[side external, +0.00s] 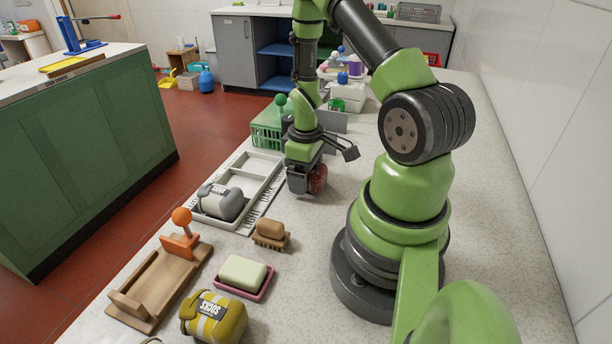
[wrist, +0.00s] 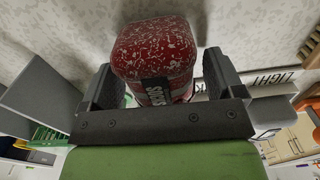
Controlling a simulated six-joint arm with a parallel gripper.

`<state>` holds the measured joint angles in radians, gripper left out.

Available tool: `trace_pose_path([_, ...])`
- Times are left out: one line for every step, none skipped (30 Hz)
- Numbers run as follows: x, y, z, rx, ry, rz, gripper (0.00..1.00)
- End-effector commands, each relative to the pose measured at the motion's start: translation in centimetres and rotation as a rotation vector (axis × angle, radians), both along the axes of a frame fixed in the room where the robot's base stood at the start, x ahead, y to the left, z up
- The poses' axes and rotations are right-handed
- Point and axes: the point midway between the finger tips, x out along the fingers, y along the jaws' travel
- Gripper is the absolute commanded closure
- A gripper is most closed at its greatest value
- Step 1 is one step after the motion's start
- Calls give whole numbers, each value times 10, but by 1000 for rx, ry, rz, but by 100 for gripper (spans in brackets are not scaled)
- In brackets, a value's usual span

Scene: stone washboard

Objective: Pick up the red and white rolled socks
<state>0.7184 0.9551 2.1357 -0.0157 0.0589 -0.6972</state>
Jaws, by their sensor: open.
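The red and white rolled socks (wrist: 155,50), with a dark label band, sit between the two dark fingers of my gripper (wrist: 158,88) in the wrist view. A gap shows beside the right finger, and my gripper is open around them. In the side view the red socks (side external: 317,179) show low at the counter, partly hidden by my gripper (side external: 303,186), which points down. The socks appear to rest on the speckled counter.
A white divided tray (side external: 262,166) holding grey rolled socks (side external: 221,202) lies left of my gripper. A green crate (side external: 268,128) and a grey panel (side external: 333,122) stand behind. A brush (side external: 270,235), soap on a pink dish (side external: 245,276), yellow socks (side external: 214,318) and a wooden stand (side external: 155,285) lie nearer.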

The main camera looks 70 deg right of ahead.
Motion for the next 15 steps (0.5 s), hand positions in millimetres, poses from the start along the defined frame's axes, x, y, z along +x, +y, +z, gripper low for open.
trace_pose_path([0,0,-5,2,2,-1,13])
trace_pose_path([-1,0,-7,2,2,-1,13])
trace_pose_path([0,0,-9,1,1,-1,13])
trace_pose_path([0,0,-9,0,0,-1,13])
trace_pose_path([0,0,-10,0,0,-1,13])
trace_pose_path([0,0,-10,0,-1,-1,13])
trace_pose_path([0,0,-10,-1,-1,-1,13])
trace_pose_path([0,0,-10,-1,-1,-1,13])
trace_pose_path([0,0,-10,-1,-1,-1,13])
trace_pose_path([0,0,-10,-1,-1,-1,13])
trace_pose_path([0,0,-10,-1,-1,-1,17])
trace_pose_path([0,0,-9,-1,-1,-1,27])
trace_pose_path([0,0,-9,-1,-1,-1,33])
trace_pose_path([0,0,-9,0,-1,-1,40])
trace_pose_path([0,0,-9,0,-1,-1,50])
